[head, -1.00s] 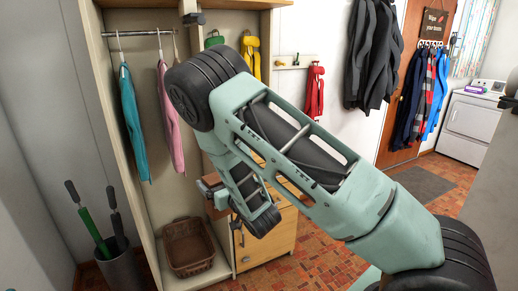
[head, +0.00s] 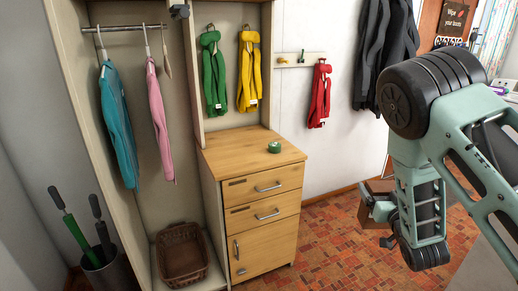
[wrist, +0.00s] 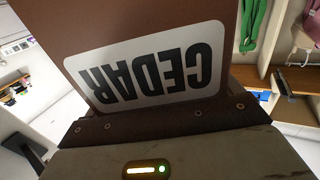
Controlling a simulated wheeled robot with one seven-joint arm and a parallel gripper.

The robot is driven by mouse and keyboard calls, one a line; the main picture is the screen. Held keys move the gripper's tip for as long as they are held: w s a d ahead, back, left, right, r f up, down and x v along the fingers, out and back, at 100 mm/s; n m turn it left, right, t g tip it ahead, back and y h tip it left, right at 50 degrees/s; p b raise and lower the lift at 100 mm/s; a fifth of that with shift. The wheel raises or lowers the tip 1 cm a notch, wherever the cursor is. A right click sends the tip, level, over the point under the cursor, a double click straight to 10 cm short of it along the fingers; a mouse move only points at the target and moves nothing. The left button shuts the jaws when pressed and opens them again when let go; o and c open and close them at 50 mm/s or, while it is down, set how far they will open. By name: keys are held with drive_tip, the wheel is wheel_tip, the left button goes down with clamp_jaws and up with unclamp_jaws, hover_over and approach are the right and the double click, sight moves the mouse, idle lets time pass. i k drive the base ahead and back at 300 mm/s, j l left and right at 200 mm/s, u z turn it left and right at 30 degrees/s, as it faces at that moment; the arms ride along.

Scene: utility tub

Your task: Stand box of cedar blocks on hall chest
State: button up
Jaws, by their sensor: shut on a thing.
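The hall chest (head: 253,153) is a light wooden chest of drawers with a bare top, apart from a small green round item (head: 274,146) near its back right. My gripper (head: 381,222) is to the right of the chest and apart from it, over the brick floor. It is shut on the box of cedar blocks (head: 372,204), a brown box partly hidden by my arm in the head view. In the wrist view the box (wrist: 225,35) fills the middle, its white CEDAR label upside down in the picture. The box's contents are hidden.
Left of the chest, an open wardrobe bay holds hanging clothes (head: 120,125) and a wicker basket (head: 182,255). An umbrella bin (head: 108,272) stands at the far left. Green and yellow scarves (head: 249,70) hang above the chest. Brick floor (head: 330,240) is clear right of it.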

sight(243, 158)
drive_tip(key=i+j+z, duration=0.15)
drive_tip(key=i+j, duration=0.5)
drive_tip(key=i, duration=0.25)
drive_tip(key=i+j+z, duration=0.15)
drive_tip(key=i+j, duration=0.6)
drive_tip(key=i, duration=0.15)
